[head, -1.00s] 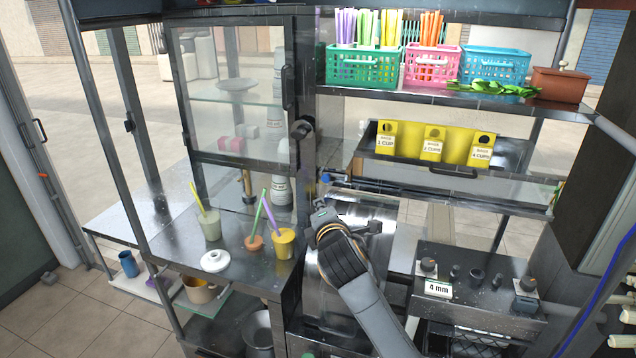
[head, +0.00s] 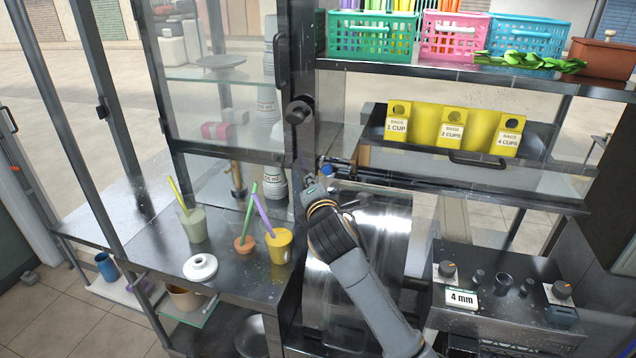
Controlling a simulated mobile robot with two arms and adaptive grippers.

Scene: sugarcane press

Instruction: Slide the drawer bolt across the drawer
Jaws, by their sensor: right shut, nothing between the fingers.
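The drawer (head: 415,151) is a dark metal tray under the upper shelf, with a black handle on its front. A yellow holder with bag labels stands in it. A dark rod runs below the drawer, with a small blue knob (head: 327,170) near its left end. This looks like the bolt, but its exact shape is too small to tell. My right gripper (head: 312,186) is shut and empty, just below and left of the blue knob. Whether it touches the knob cannot be told. My forearm hides part of the metal drum below. My left gripper is not in view.
A glass-doored cabinet (head: 222,75) stands at the left, with a dark round knob (head: 298,112) on its post. Cups with straws, including a yellow mug (head: 279,246), stand on the lower left counter. A control panel (head: 505,290) is at the right. Baskets line the top shelf.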

